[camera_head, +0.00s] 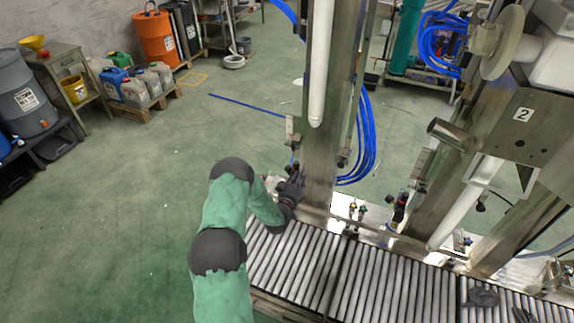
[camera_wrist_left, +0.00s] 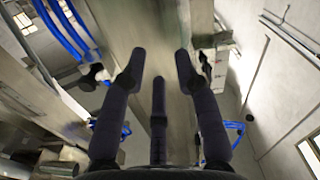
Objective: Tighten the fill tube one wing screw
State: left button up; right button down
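A white fill tube (camera_head: 320,60) hangs upright along the left steel column (camera_head: 322,165). My left gripper (camera_head: 291,187) is at the lower left side of this column, just above the roller conveyor. In the left wrist view its dark fingers (camera_wrist_left: 158,75) are spread apart, with no object seen between them. The steel column (camera_wrist_left: 145,25) fills the view behind the fingertips. A small dark knob (camera_wrist_left: 205,62) shows beside a bracket just right of the right fingertip. I cannot tell whether it is the wing screw or whether a finger touches it.
The roller conveyor (camera_head: 290,262) runs below the columns. Blue hoses (camera_head: 368,140) hang behind the left column. A plate marked 2 (camera_head: 522,115) is at the right. Dark shapes (camera_head: 483,297) on the rollers are unclear. Open green floor (camera_head: 130,210) lies to the left.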

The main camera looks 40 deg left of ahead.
pick_arm(q)
jog(key=t+y, duration=0.2)
send_near(293, 146)
jog(key=w+a, duration=0.1)
jog(key=w, duration=0.1)
jog(key=shift+b+x, duration=0.4)
jog(key=shift+x, duration=3.1)
jog(key=shift+w+a, duration=0.1)
